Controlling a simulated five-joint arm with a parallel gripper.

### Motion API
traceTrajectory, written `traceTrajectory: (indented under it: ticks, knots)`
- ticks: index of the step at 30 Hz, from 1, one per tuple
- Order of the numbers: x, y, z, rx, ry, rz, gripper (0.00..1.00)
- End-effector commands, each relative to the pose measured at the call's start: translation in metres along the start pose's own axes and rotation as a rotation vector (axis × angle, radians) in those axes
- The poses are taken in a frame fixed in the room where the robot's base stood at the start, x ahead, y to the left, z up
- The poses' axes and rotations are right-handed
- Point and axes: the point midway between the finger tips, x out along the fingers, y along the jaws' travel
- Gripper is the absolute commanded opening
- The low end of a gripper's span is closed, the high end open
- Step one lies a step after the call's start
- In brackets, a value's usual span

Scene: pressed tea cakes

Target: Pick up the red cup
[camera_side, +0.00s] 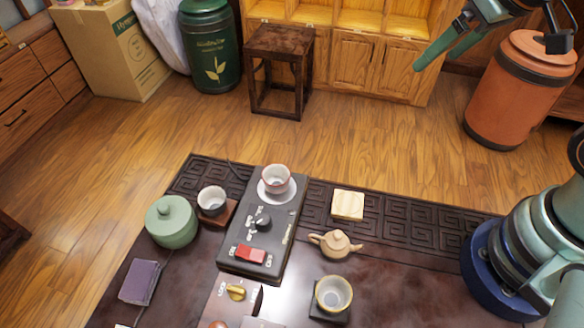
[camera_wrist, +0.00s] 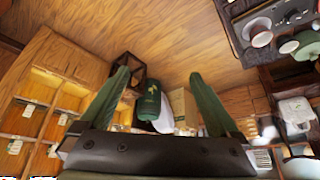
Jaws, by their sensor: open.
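A white cup with a reddish rim (camera_side: 277,177) stands upright on a white saucer (camera_side: 262,197), which sits on the far end of a dark control box (camera_side: 283,232). It is the only cup with red on it in the side view. In the wrist view a cup with a reddish rim (camera_wrist: 259,34) shows near the top right. My gripper (camera_side: 432,58) is high at the upper right of the side view, far from the cup and above the floor. In the wrist view my gripper (camera_wrist: 157,75) has its fingers spread with nothing between them.
A second cup (camera_side: 211,200) on a wooden coaster and a green lidded jar (camera_side: 171,222) stand left of the box. A wooden block (camera_side: 347,204), a small teapot (camera_side: 335,243) and a yellowish cup (camera_side: 333,294) stand to its right. A terracotta canister (camera_side: 520,90) is near my arm.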

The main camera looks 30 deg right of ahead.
Motion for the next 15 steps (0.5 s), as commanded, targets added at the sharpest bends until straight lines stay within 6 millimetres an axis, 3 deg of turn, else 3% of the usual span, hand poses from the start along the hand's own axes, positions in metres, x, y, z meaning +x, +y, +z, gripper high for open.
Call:
traceTrajectory:
  ticks: [5,15]
  knots:
    - [0.005,-0.023,-0.015,0.12,-0.062,-0.027,0.97]
    - [0.038,-0.12,-0.051,0.567,-0.273,0.002,0.97]
